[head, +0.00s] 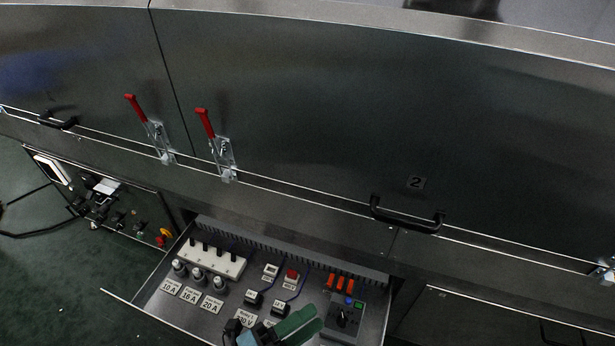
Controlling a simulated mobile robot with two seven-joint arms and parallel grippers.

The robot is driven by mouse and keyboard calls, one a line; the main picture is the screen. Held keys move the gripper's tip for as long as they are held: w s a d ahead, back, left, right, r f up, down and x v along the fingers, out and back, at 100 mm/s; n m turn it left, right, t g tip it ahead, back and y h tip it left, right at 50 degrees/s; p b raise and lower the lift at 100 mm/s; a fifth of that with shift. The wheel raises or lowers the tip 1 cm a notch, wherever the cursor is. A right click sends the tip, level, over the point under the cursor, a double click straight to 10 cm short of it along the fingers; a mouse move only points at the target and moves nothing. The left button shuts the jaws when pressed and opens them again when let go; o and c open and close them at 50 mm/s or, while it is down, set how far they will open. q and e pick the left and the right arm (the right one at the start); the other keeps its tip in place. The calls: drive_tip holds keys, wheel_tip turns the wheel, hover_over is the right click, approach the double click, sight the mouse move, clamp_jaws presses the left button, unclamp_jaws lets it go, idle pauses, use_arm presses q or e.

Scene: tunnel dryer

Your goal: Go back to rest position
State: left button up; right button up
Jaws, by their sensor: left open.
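My left gripper (300,324), with green fingers, shows at the bottom edge of the head view, over the front of an open drawer (150,302). It is open, and I see nothing between its fingers. Its arm is mostly cut off by the frame edge. The drawer holds fuses and switches, with labels such as 10 A, 16 A and 20 A. My right gripper is not in view.
A large dark machine panel marked 2 fills the upper view, with a black handle (407,216) and red-handled clamps (205,124). A control panel (100,198) stands at left. Green floor (40,285) shows free at lower left.

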use_arm(q)
drive_tip(key=s+a+f+n+y+p, duration=0.2)
drive_tip(key=s+a+n+y+p, duration=0.4)
drive_tip(key=s+a+n, duration=0.3)
drive_tip(key=s+a+f+n+g+y+p, duration=0.1)
drive_tip(key=s+a+n+y+p, duration=0.5)
drive_tip(key=n, duration=1.1)
drive_tip(key=s+a+f+y, duration=0.1)
drive_tip(key=s+a+y, duration=0.1)
drive_tip(key=s+a, duration=0.2)
drive_tip(key=shift+a+f+g+y, duration=0.25)
drive_tip(key=shift+a+g+y, duration=0.05)
drive_tip(key=shift+a+y, duration=0.1)
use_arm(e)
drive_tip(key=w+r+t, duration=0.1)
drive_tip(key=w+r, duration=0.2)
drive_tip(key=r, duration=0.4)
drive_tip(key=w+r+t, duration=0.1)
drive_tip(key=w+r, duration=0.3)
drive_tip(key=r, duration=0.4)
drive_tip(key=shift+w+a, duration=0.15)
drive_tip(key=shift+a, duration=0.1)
